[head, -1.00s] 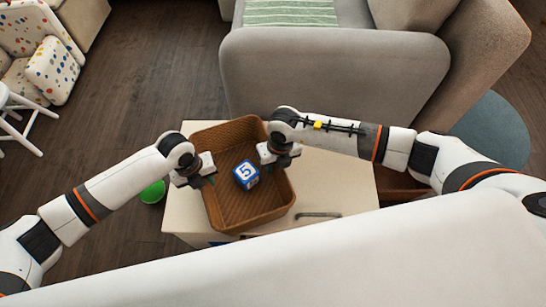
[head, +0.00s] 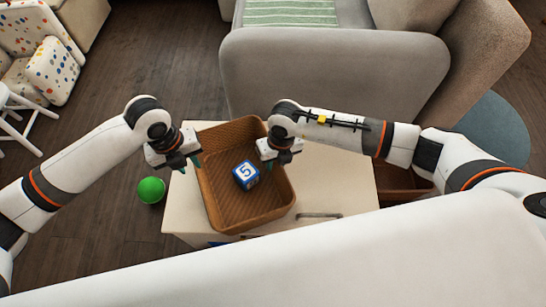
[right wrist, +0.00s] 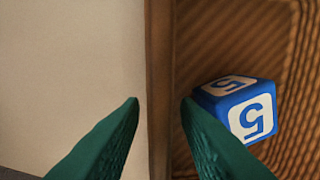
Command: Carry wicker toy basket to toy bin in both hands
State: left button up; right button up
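The brown wicker basket (head: 262,212) stands upright on a cream cabinet top, with a blue and white number block (head: 246,175) inside. My left gripper (head: 190,164) is beside the basket's left wall near its far corner, its dark green fingers spread. Whether they touch the wall cannot be told. My right gripper (head: 268,160) is at the right wall. In the right wrist view, its fingers (right wrist: 160,105) are apart on either side of the basket's rim (right wrist: 160,60), with small gaps; the block (right wrist: 238,105) is beyond the inner finger. No toy bin is clearly identifiable.
The cream cabinet (head: 340,195) has a handle at its front right. A green ball (head: 151,190) lies on the floor to its left. A brown container (head: 405,183) is partly hidden behind my right arm. A grey sofa (head: 330,75) stands behind; open floor lies left.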

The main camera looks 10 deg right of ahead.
notch_tip(320, 180, up, 10)
jog(key=shift+d, duration=0.45)
jog(key=shift+f, duration=0.15)
